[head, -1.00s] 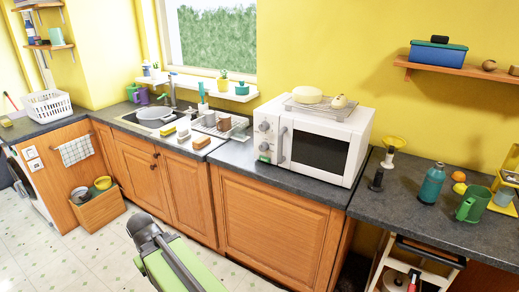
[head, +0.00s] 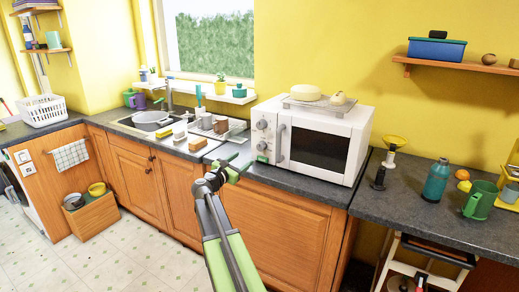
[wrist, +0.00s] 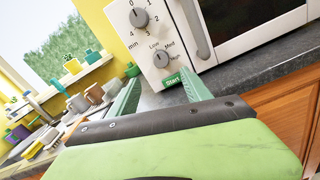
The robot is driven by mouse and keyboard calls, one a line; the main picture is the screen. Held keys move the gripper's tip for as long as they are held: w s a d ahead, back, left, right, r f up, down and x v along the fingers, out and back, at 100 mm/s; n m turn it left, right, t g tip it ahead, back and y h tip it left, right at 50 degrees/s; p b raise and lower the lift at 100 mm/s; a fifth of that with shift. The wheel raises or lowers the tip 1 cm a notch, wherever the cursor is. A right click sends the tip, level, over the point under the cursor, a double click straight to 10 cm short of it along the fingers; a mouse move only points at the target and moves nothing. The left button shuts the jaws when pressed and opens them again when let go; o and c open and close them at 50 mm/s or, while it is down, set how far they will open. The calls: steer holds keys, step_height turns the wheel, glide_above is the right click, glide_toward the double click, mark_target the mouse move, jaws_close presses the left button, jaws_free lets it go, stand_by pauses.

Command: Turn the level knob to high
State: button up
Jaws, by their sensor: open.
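The white microwave (head: 318,138) stands on the grey counter, its door shut. Its level knob (wrist: 160,59), small and grey, is on the front panel, with Low, Med and a partly readable label around it; I cannot tell surely where its pointer stands. Above it is the larger timer knob (wrist: 139,17), below it the green Start button (wrist: 172,80). The level knob also shows in the head view (head: 262,146). My gripper (head: 232,168) is open and empty, in front of and below the panel to the left. In the wrist view, its green fingers (wrist: 160,86) flank the Start button, apart from the knob.
The microwave's vertical door handle (head: 281,144) sits just right of the knobs. A rack with pale round food (head: 307,93) is on top. Cups and a dish rack (head: 218,127) stand left, by the sink. The counter edge (head: 285,185) runs below my gripper.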

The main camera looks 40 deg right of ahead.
mark_target(259, 147)
steer(key=x, duration=1.4)
steer(key=shift+d, duration=0.25)
steer(key=shift+c, duration=0.4)
steer(key=c, duration=1.2)
steer(key=shift+w+d, duration=0.1)
jaws_close()
